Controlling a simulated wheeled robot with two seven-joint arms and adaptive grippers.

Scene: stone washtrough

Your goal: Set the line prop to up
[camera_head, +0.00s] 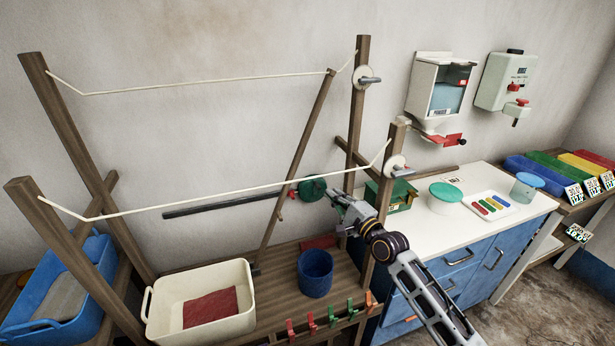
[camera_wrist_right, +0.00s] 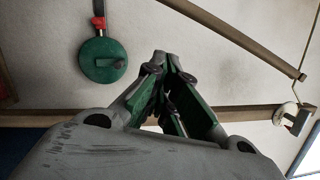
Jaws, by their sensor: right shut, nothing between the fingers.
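The line prop (camera_head: 297,155) is a slim wooden pole behind the wooden bench. It leans to the right, with its top at the rear washing line (camera_head: 200,84) near the rear right post. The wrist view shows its upper part (camera_wrist_right: 240,40) meeting the line. A green disc (camera_head: 312,188) with a long dark bar (camera_head: 220,206) running left is near the pole; the disc (camera_wrist_right: 103,62) also shows in the wrist view. My right gripper (camera_head: 335,196) is shut and empty, just right of the disc and apart from the pole. My left gripper is out of view.
The front line (camera_head: 230,203) sags between the front posts. A cream basin (camera_head: 200,305), a blue bucket (camera_head: 316,274) and several clothes pegs (camera_head: 312,322) are on the bench. A white counter (camera_head: 480,225) stands right. The rear right post (camera_head: 358,110) is close to my gripper.

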